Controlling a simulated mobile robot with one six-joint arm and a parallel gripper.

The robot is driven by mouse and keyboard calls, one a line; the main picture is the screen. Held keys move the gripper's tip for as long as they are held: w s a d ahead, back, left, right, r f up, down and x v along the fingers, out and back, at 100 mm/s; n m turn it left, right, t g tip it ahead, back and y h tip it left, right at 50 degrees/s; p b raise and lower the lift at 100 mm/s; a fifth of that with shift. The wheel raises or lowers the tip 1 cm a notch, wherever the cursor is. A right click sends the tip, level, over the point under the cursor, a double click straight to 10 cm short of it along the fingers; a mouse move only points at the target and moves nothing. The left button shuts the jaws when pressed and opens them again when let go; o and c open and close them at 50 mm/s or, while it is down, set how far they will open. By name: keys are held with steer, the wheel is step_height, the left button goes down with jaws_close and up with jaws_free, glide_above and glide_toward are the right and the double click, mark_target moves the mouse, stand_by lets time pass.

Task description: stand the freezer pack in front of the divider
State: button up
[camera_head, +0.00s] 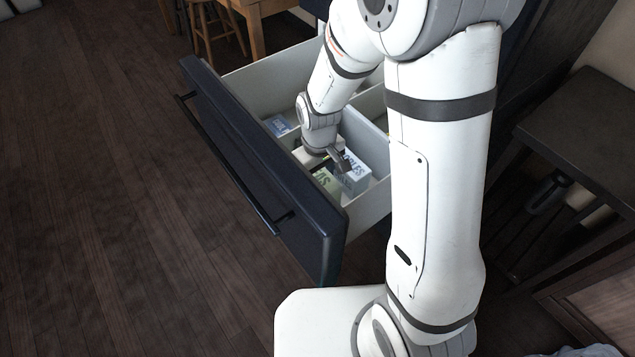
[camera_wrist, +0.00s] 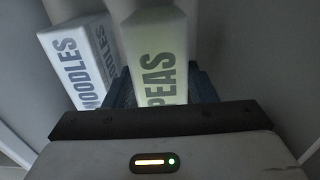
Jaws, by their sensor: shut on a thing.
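A pale pack lettered PEAS in green (camera_wrist: 160,60) stands between the dark fingers of my gripper (camera_wrist: 163,88) in the wrist view. My gripper is shut on it. In the head view, part of the peas pack (camera_head: 327,181) shows low in the open drawer, under my wrist. A white pack lettered NOODLES (camera_wrist: 74,62) stands close to its left in the wrist view; the noodles pack also shows in the head view (camera_head: 354,174). A pale grey divider (camera_head: 364,131) crosses the drawer behind the packs. The bottom of the peas pack is hidden.
The drawer has a dark blue front (camera_head: 255,165) with a long bar handle and pale walls. Another pack with blue print (camera_head: 281,124) lies in its left part. A dark table (camera_head: 590,115) stands at the right. The wooden floor at left is clear.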

steer(key=shift+f+b, duration=0.3)
steer(key=shift+f, duration=0.95)
steer(key=shift+f, duration=0.15)
steer(key=o, duration=1.5)
steer(key=shift+o, duration=0.2)
